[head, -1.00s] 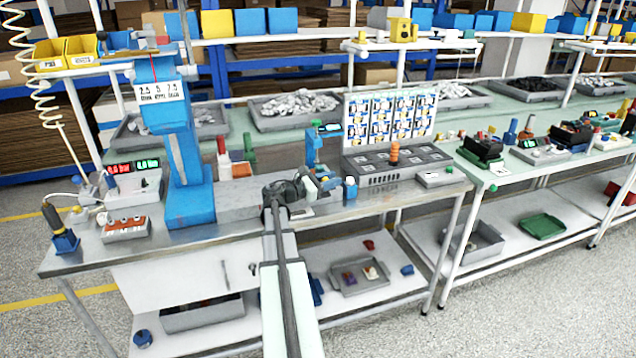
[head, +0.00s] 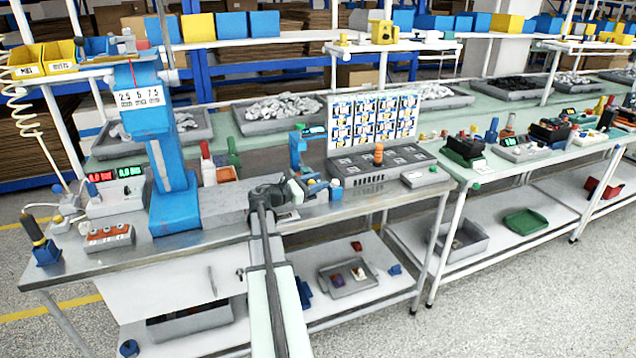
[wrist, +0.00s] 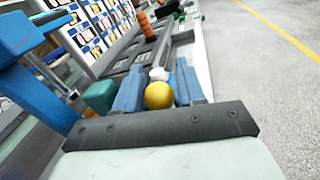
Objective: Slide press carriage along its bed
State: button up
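A tall blue press (head: 158,140) with a white number label stands on the left of the steel bench. A long grey bed (head: 224,207) runs right from its foot toward my gripper. I cannot tell which part is the carriage. My gripper (head: 314,187) is low over the bench, right of the bed and in front of a small blue C-shaped stand (head: 297,152). In the wrist view, my two blue fingers (wrist: 158,82) are apart, with a yellow ball-shaped knob (wrist: 159,96) between them. Firm contact does not show. A small white part (wrist: 158,74) shows beyond the knob.
A dark teal block (wrist: 99,97) is left of my fingers. A grey fixture (head: 380,163) with an orange stack (head: 378,154) is farther right. An orange-faced switch box (head: 109,236) sits front left.

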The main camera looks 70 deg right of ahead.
jog(key=v, duration=1.3)
jog(key=shift+a, duration=0.1)
jog(key=a+f+m+t+y, duration=0.2)
jog(key=a+f+t+y, duration=0.15)
jog(key=a+f, duration=1.35)
jog(key=a+f+m+t+y, duration=0.2)
jog(key=a+f+t+y, duration=0.15)
jog(key=a+f, duration=1.35)
jog(key=s+a+f+m+g+y, duration=0.1)
jog(key=s+a+f+y, duration=0.1)
jog(key=s+a+f, duration=0.3)
jog(key=s+a+f+m+g+y, duration=0.1)
jog(key=s+a+f, duration=0.5)
jog(key=a, duration=0.6)
jog(key=s+a+f+m+g+y, duration=0.1)
jog(key=s+a+f+m+y, duration=0.2)
jog(key=s+a+f+y, duration=0.2)
jog(key=s+a+f, duration=0.1)
jog(key=a+f, duration=0.2)
jog(key=a, duration=0.1)
jog(key=shift+f+g, duration=0.25)
jog(key=shift+g, duration=0.15)
